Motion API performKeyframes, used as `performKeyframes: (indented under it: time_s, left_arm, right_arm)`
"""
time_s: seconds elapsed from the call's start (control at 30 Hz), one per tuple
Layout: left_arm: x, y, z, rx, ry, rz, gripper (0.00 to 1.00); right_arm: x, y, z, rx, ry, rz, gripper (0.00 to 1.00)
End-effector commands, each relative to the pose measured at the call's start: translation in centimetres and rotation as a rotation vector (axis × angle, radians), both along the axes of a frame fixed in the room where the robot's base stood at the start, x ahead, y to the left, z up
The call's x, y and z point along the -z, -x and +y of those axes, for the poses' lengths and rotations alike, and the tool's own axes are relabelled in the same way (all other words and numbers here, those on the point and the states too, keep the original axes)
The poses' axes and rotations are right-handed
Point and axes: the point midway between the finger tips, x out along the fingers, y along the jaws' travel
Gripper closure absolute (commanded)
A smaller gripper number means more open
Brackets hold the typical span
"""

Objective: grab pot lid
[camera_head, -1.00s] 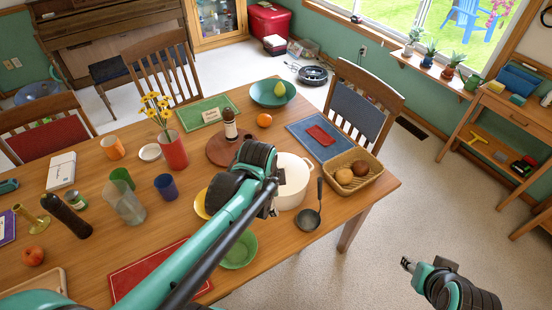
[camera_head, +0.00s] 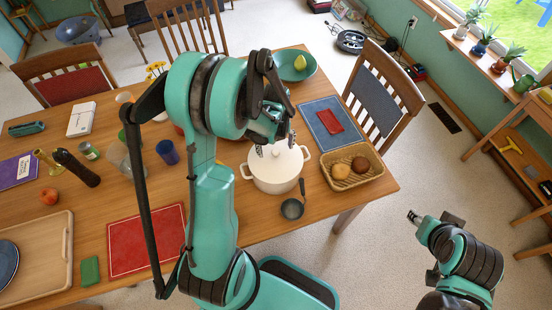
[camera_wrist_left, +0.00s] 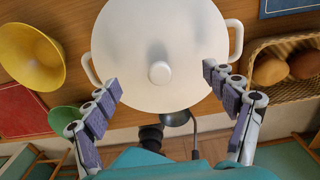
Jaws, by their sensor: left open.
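The white pot (camera_head: 277,184) stands on the wooden table with its white lid (camera_head: 285,162) on it. In the left wrist view the round lid (camera_wrist_left: 160,35) fills the top middle, with its small knob (camera_wrist_left: 160,72) near the centre. My left gripper (camera_head: 275,145) is over the lid; in the wrist view its open fingers (camera_wrist_left: 162,80) are spread either side of the knob with nothing between them. I cannot tell the exact height of the fingertips above the lid. My right gripper (camera_head: 414,217) hangs off the table at the right; its jaw state is unclear.
A basket with buns (camera_head: 352,168) stands close right of the pot. A dark ladle (camera_head: 292,208) lies before it. A chair (camera_head: 385,90) stands at the table's right end.

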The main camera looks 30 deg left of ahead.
Motion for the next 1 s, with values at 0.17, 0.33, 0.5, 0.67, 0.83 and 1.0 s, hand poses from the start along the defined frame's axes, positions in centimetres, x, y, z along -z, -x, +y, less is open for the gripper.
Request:
performKeyframes:
  time_s: [0.17,0.33,0.5,0.67,0.83,1.0]
  left_arm:
    - [2.3,0.0,-0.1,-0.001,0.000,0.000,0.15]
    - [2.5,0.0,-0.1,-0.002,0.000,0.000,0.15]
    - [2.5,0.0,-0.1,-0.002,-0.001,-0.001,0.34]
    - [2.5,0.0,-0.1,-0.002,-0.001,-0.001,0.76]
    - [2.5,0.0,-0.1,-0.002,0.000,0.000,1.00]
    - [2.6,0.0,-0.1,-0.002,0.000,0.000,1.00]
  right_arm:
    - [0.7,0.0,0.0,0.000,0.000,0.000,0.60]
    - [0.7,0.0,0.0,0.000,0.000,0.000,0.60]
    - [0.7,0.0,0.0,0.000,0.000,0.000,0.60]
    - [0.7,0.0,0.0,0.000,0.000,0.000,0.60]
    - [0.7,0.0,0.0,0.000,0.000,0.000,0.60]
    - [0.7,0.0,0.0,0.000,0.000,0.000,0.60]
